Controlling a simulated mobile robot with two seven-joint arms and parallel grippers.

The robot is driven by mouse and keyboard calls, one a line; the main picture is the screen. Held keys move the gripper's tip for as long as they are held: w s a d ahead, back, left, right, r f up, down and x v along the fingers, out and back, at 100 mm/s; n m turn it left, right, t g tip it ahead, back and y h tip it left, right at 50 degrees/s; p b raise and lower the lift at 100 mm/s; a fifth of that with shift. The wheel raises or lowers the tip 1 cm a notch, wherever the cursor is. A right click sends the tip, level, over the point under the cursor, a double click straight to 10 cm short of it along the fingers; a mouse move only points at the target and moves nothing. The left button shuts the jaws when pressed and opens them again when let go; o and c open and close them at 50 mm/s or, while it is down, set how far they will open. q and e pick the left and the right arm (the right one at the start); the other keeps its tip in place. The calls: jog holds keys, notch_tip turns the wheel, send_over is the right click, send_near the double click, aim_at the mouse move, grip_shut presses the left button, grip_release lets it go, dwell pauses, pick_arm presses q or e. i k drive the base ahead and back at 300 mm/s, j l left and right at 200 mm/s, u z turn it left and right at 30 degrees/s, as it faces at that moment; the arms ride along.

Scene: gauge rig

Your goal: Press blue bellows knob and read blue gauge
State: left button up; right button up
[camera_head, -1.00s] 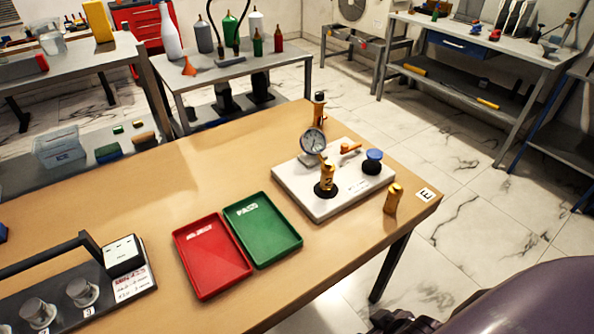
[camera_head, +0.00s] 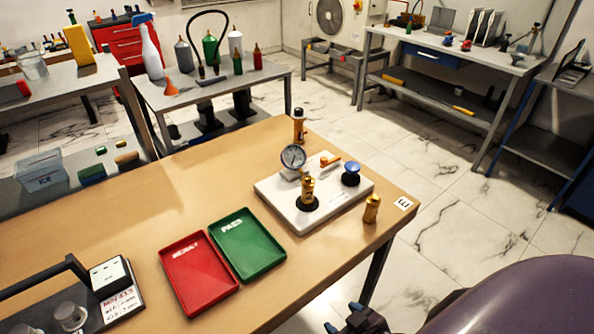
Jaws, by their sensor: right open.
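A white gauge rig plate (camera_head: 268,190) lies near the right end of the wooden table. On it stand a round dial gauge (camera_head: 293,157) with a pale face, a blue knob (camera_head: 351,173) on a dark base, an orange lever (camera_head: 330,160) and a brass cylinder (camera_head: 307,190) on a black ring. The dial is too small to read. My right gripper (camera_head: 352,323) shows only partly at the bottom edge, in front of the table and well away from the knob. It is open and touches nothing on the rig. My left gripper is not in view.
A red tray (camera_head: 199,268) and a green tray (camera_head: 247,245) lie left of the rig. Brass cylinders stand right of the plate (camera_head: 371,208) and behind it (camera_head: 299,125). A dark fixture (camera_head: 125,300) sits front left. The table's left middle is clear.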

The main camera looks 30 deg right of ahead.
aim_at(351, 167)
jog(key=k+l+z, duration=0.1)
jog(key=l+z, duration=0.3)
jog(key=l, duration=0.15)
jog(key=l+z, duration=0.45)
jog(key=k+l+z, duration=0.25)
jog(key=k+j, duration=0.05)
jog(key=j, duration=0.05)
